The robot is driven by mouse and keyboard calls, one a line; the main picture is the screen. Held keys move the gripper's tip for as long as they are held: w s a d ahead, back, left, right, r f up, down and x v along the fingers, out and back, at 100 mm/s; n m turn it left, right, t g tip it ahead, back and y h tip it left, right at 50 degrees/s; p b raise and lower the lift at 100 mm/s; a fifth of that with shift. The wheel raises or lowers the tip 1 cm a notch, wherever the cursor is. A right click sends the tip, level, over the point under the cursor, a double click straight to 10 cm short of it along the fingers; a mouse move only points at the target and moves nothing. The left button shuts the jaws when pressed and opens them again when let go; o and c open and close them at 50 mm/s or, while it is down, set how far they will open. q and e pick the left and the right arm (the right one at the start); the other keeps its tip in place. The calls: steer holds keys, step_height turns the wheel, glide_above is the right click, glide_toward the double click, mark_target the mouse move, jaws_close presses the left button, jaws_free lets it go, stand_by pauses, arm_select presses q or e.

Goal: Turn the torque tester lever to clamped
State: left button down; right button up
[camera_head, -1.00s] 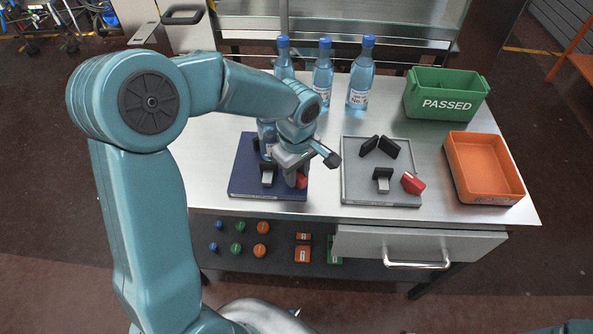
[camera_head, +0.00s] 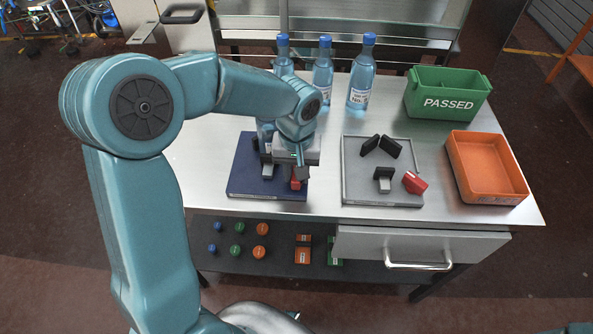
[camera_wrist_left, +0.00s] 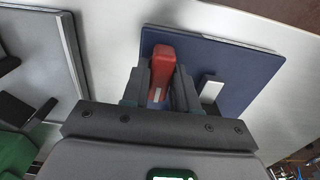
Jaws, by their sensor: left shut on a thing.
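The torque tester sits on a dark blue base plate (camera_head: 245,186) at the left of the table. Its red lever (camera_head: 295,184) is at the plate's right side, partly hidden by my gripper. In the left wrist view the red lever (camera_wrist_left: 162,70) stands between my two fingers. My left gripper (camera_head: 300,170) is shut on the lever; it also shows in the left wrist view (camera_wrist_left: 163,90). A black and light grey block (camera_head: 267,171) stands on the plate left of the lever. My right gripper is not in view.
A grey plate (camera_head: 352,190) with black blocks and another red lever (camera_head: 414,182) lies to the right. Bottles (camera_head: 361,80) stand behind. A green PASSED box (camera_head: 447,92) and an orange tray (camera_head: 488,170) stand at right. A drawer (camera_head: 420,243) is below.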

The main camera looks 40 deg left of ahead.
arm_select(q)
steer(key=m, duration=0.4)
steer(key=shift+m, duration=0.3)
steer(key=m, duration=0.4)
steer(key=shift+m, duration=0.3)
steer(key=c, duration=1)
jaws_free()
steer(key=shift+o, duration=0.2)
steer(key=shift+r, duration=0.35)
step_height(320, 180, up, 16)
steer(key=p, duration=0.1)
steer(key=shift+f+p, duration=0.15)
steer(key=shift+p, duration=0.15)
steer(key=shift+s, duration=0.1)
